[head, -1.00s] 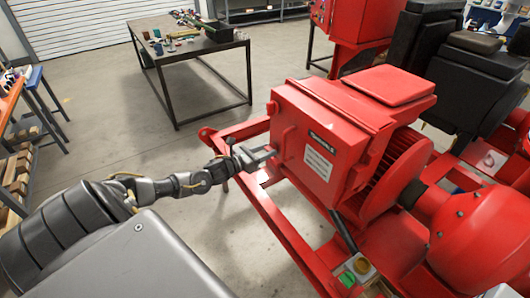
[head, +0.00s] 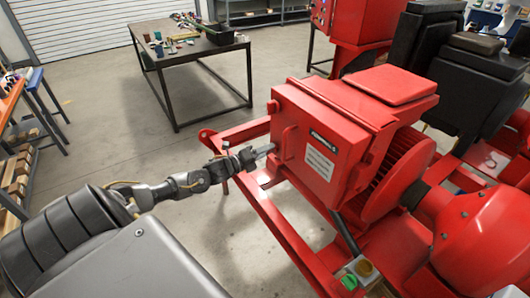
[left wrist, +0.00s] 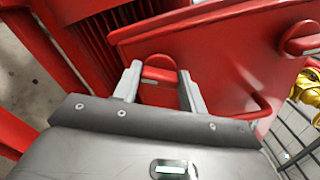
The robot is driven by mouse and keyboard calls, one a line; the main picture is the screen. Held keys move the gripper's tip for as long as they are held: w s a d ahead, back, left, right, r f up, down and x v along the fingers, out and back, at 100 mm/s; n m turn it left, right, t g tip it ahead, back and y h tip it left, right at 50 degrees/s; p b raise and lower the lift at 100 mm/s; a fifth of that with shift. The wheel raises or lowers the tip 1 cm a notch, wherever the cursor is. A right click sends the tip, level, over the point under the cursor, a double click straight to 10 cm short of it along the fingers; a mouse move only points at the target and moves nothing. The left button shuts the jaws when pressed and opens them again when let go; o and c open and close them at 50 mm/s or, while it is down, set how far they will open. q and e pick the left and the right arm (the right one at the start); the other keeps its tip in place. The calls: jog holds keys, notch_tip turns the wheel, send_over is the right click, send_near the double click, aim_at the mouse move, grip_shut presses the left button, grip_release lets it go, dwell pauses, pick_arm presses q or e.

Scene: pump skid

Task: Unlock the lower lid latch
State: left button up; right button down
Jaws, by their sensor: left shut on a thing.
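The red terminal box has a red lid (head: 313,150) with a white label. My left gripper (head: 266,149) is at the lid's lower left edge in the head view. In the left wrist view its two grey fingers (left wrist: 160,88) are shut on the lower lid latch (left wrist: 160,62), a rounded red piece between them. The lower latch is hidden behind the gripper in the head view. The upper lid latch (head: 272,107) shows at the upper left of the lid, and it also shows at the right of the left wrist view (left wrist: 302,38). My right gripper is not in view.
A dark table (head: 195,50) stands behind, with open floor between.

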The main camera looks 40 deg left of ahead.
pick_arm(q)
jog(key=n, duration=0.5)
jog(key=shift+f, duration=0.1)
jog(key=shift+n, duration=0.4)
jog(key=o, duration=1)
jog(key=b+v, duration=0.2)
jog(key=v, duration=0.8)
jog(key=shift+s+a, duration=0.15)
jog(key=shift+s, duration=0.2)
